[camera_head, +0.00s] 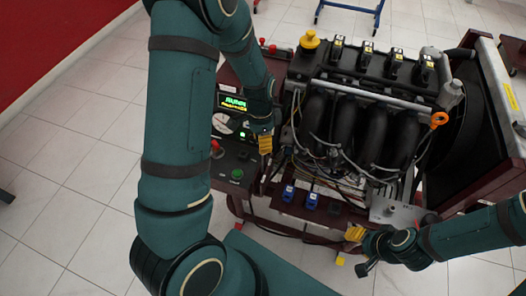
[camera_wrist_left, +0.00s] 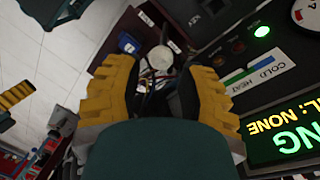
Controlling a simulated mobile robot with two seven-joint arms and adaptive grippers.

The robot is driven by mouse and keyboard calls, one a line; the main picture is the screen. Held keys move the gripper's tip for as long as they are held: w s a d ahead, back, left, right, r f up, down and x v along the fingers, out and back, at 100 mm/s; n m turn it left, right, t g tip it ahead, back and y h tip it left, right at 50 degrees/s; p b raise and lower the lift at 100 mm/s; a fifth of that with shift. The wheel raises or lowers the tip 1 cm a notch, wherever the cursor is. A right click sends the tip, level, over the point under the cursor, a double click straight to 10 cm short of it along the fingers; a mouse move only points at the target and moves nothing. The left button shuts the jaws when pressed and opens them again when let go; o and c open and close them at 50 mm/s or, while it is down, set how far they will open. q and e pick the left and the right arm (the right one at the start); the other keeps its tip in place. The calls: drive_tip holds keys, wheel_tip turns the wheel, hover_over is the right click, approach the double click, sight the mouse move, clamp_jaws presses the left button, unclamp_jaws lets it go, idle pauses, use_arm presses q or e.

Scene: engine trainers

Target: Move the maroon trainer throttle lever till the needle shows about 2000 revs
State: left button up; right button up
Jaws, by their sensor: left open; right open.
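The maroon engine trainer (camera_head: 262,187) stands in the middle of the head view, with its control panel at its left side. A round white gauge (camera_head: 222,122) is on that panel; its needle reading is too small to make out. I cannot clearly pick out the throttle lever. My left gripper (camera_head: 265,143) is open at the right edge of the panel, beside the engine. In the left wrist view its yellow fingers (camera_wrist_left: 158,95) are spread, with no object clearly held. My right gripper (camera_head: 354,236) is open near the trainer's front right edge.
A lit display (camera_head: 233,102), a red knob (camera_head: 215,147) and a green button (camera_head: 237,174) sit on the panel. The engine (camera_head: 345,125) has hoses, wires and an orange ring (camera_head: 439,119). Blue connectors (camera_head: 288,193) line the front.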

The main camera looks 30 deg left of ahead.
use_arm(q)
drive_tip(key=shift+w+a+r, duration=0.1)
drive_tip(key=shift+r, duration=1)
drive_tip(key=shift+w+a+r, duration=0.1)
drive_tip(key=shift+r, duration=0.95)
drive_tip(key=shift+c, duration=0.4)
